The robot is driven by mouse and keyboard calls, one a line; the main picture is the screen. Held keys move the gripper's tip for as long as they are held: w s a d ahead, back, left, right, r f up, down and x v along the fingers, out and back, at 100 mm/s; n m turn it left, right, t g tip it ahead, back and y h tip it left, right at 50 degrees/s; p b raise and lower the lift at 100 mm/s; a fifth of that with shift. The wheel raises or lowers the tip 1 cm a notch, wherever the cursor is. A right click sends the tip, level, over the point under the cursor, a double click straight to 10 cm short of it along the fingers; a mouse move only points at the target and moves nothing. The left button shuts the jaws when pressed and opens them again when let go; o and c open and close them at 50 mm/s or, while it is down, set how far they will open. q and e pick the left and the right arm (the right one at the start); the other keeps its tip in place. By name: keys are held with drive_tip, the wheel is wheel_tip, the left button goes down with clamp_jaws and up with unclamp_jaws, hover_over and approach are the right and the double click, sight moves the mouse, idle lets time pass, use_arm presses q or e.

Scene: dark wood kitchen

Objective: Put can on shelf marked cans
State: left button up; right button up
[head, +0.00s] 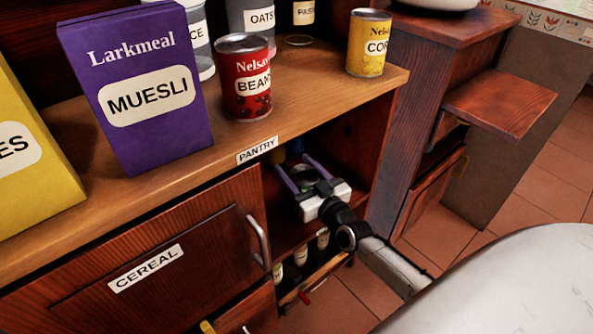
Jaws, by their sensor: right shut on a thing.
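My right gripper (293,164) reaches into the open compartment under the counter, behind the PANTRY label (257,150). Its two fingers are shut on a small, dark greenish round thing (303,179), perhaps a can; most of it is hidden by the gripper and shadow. A yellow can of corn (369,45) stands upright near the counter's right end. No label reading cans is in view. My left gripper is not in view.
A purple muesli box (137,90) and a yellow box (30,160) stand on the counter (310,85). Clear jars stand behind. The closed CEREAL door (150,270) is left of the compartment. Several bottles (301,256) stand below my gripper.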

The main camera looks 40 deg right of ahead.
sight(312, 187)
drive_tip(key=shift+r, duration=0.15)
drive_tip(key=o, duration=1.5)
drive_tip(key=shift+f, duration=0.25)
drive_tip(key=shift+r, duration=0.25)
use_arm(q)
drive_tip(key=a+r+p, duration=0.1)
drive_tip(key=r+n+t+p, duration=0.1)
drive_tip(key=p, duration=0.1)
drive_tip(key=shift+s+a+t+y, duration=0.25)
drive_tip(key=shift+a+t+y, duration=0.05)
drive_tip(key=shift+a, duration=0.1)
use_arm(e)
drive_tip(key=s, duration=0.8)
drive_tip(key=s+a, duration=0.1)
drive_tip(key=s, duration=0.3)
drive_tip(key=shift+f, duration=0.1)
